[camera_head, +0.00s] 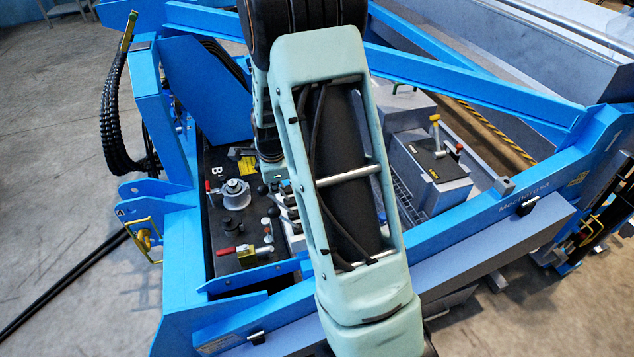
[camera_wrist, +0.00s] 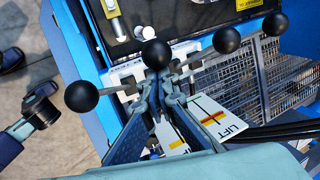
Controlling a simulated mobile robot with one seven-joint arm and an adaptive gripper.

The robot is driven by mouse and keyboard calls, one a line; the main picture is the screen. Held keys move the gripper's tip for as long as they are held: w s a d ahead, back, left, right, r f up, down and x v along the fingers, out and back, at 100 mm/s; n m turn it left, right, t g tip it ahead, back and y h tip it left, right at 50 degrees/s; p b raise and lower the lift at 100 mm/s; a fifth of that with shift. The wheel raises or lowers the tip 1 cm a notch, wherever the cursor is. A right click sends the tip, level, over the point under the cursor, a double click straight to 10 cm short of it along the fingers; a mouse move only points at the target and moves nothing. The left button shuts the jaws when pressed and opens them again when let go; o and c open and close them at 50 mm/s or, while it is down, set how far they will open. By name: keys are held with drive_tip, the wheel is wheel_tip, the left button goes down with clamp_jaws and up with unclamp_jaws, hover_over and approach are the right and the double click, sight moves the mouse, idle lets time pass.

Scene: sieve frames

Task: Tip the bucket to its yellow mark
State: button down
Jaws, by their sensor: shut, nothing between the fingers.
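In the wrist view my gripper (camera_wrist: 161,78) is shut and empty. Its fingertips are close to a lever with a black ball knob (camera_wrist: 155,54); I cannot tell whether they touch it. Another ball-knob lever (camera_wrist: 81,96) stands to the left, and two more knobs (camera_wrist: 226,40) (camera_wrist: 275,24) stand to the right. A white plate reading LIFT (camera_wrist: 225,128) has an orange mark. A second plate (camera_wrist: 168,134), with a yellow-orange mark, is partly hidden by a finger, and its name is unreadable. In the head view my arm hides the gripper and part of the lever row (camera_head: 281,198). No bucket is identifiable.
A black panel (camera_head: 232,250) with red-handled valves lies left of the levers. Blue frame beams (camera_head: 480,235) surround the area. A grey box (camera_head: 428,172) with a yellow-topped handle stands to the right. Black cables (camera_wrist: 280,131) run beside the gripper. A mesh grille (camera_wrist: 225,92) lies below the right levers.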

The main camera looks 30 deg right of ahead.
sight(263, 189)
drive_tip(key=shift+w+a+f, duration=0.1)
drive_tip(key=shift+a, duration=0.4)
drive_tip(key=shift+w+a+f, duration=0.15)
drive_tip(key=shift+a, duration=0.35)
drive_tip(key=shift+w+a+f, duration=0.1)
drive_tip(key=shift+a, duration=0.4)
drive_tip(key=shift+d, duration=0.1)
idle(4.1)
drive_tip(key=s+d+b, duration=0.1)
drive_tip(key=d+b, duration=0.1)
drive_tip(key=d, duration=0.5)
drive_tip(key=shift+s+d, duration=0.2)
drive_tip(key=shift+s, duration=0.1)
drive_tip(key=shift+r, duration=0.1)
wheel_tip(263, 189, up, 7)
drive_tip(key=p, duration=0.4)
drive_tip(key=shift+p, duration=0.4)
